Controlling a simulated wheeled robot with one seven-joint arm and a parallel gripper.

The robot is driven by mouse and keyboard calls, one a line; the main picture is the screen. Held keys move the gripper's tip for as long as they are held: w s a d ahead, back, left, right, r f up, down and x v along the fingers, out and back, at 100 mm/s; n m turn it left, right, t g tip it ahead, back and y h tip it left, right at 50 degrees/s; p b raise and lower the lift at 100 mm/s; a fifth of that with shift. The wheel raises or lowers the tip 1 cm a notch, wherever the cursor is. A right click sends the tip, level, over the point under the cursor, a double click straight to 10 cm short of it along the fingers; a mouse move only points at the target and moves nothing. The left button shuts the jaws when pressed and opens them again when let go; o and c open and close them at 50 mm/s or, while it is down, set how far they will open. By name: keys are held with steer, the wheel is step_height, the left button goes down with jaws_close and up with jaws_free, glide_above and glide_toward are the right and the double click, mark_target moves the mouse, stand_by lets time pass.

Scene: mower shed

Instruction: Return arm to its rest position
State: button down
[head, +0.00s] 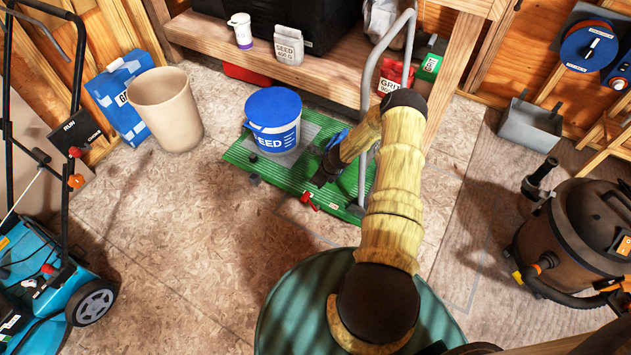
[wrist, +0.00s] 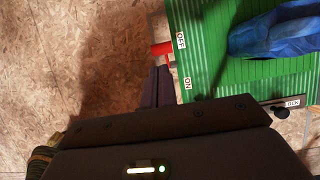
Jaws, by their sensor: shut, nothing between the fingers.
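My arm reaches forward and down in the head view. My gripper (head: 320,183) is low at the front edge of a green ribbed platform (head: 240,160) with a grey tube handle. In the wrist view the gripper's dark fingers (wrist: 158,88) are together with nothing between them. A red lever (head: 308,201) sticks out from the platform edge close to the fingertips. In the wrist view the red lever (wrist: 162,50) lies nearer the OFF label than the ON label. I cannot tell whether the fingers touch it.
A blue-lidded seed bucket (head: 273,120) and a crumpled blue item (wrist: 275,30) are on the platform. A beige bin (head: 165,105) stands left, a teal mower (head: 45,280) far left, a brown shop vacuum (head: 580,235) right. A wooden shelf (head: 220,52) is behind. Floor at left centre is clear.

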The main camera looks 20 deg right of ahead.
stand_by(0.4)
steer(key=s+a+r+n, duration=0.2)
steer(key=a+r+n, duration=0.3)
steer(key=r+n, duration=0.5)
steer(key=s+a+r+n, duration=0.1)
steer(key=a+r+n, duration=0.45)
steer(key=r, duration=0.95)
steer(key=s+a+r+n+g+h, duration=0.1)
steer(key=s+a+r+n+h, duration=0.2)
steer(key=s+r+n, duration=1.45)
step_height(320, 180, up, 26)
steer(key=s+m+p, duration=0.1)
steer(key=m+p, duration=0.3)
steer(key=p, duration=2.3)
steer(key=shift+s+a+f, duration=0.15)
steer(key=shift+s, duration=0.25)
